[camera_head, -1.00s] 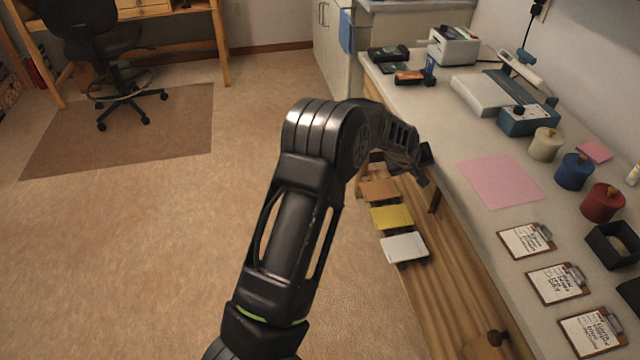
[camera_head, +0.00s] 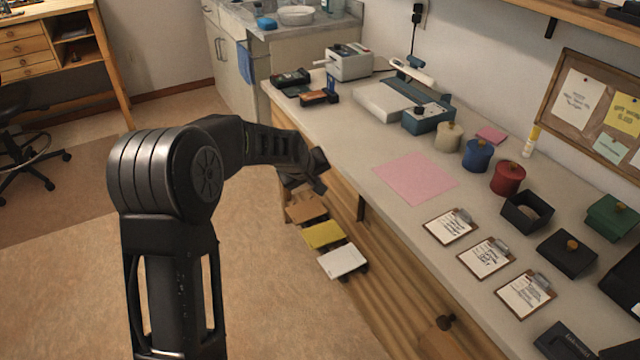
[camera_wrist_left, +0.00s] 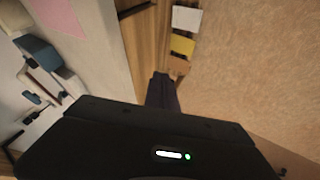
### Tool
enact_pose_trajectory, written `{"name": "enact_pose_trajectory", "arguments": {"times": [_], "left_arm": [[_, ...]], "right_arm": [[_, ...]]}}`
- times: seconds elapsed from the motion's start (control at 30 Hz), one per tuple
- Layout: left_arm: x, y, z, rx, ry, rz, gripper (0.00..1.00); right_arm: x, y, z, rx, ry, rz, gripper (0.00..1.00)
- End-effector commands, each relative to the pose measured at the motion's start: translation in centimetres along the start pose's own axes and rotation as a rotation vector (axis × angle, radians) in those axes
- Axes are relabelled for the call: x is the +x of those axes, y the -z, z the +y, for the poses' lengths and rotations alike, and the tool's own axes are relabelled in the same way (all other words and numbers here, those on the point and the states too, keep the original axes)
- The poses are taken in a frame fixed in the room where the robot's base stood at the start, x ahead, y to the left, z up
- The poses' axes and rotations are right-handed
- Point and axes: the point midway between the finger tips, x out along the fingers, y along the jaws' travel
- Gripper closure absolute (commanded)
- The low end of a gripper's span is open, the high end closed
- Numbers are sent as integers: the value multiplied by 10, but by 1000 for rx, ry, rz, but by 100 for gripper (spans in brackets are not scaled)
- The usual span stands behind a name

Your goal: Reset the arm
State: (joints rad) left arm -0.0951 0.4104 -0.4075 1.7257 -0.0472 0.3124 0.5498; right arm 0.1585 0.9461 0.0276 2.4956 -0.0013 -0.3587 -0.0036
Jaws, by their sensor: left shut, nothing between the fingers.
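My left arm comes up from the lower left of the head view and bends over at the top, toward the bench. My left gripper (camera_head: 316,180) hangs beside the bench's front edge, above the coloured panels. It is partly hidden behind its own wrist. In the left wrist view its dark fingers (camera_wrist_left: 163,90) are together with nothing between them, beside the wooden bench front. My right gripper is in neither view.
The long bench (camera_head: 378,228) holds a pink sheet (camera_head: 415,178), several clipboards (camera_head: 487,258) and lidded pots (camera_head: 477,155). Brown, yellow and white panels (camera_head: 343,261) stick out below its edge. A chair (camera_head: 30,135) stands at the left. The floor (camera_head: 270,300) is clear.

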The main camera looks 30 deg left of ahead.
Motion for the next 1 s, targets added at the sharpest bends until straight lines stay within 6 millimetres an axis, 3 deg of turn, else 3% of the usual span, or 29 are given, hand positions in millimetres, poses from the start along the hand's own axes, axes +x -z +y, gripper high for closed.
{"name": "enact_pose_trajectory", "arguments": {"times": [0.13,0.63,0.8,0.87,0.97,1.0], "left_arm": [[-8,-1,0,1,0,-1,100],[-8,-1,-1,4,1,-1,100],[-5,5,5,96,-29,47,100],[4,-15,9,166,-51,47,100],[23,-64,9,274,-67,11,100],[31,-90,6,317,-70,-15,100]], "right_arm": [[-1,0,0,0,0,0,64],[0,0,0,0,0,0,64],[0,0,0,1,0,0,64],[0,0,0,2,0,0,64],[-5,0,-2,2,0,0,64],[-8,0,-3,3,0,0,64]]}}
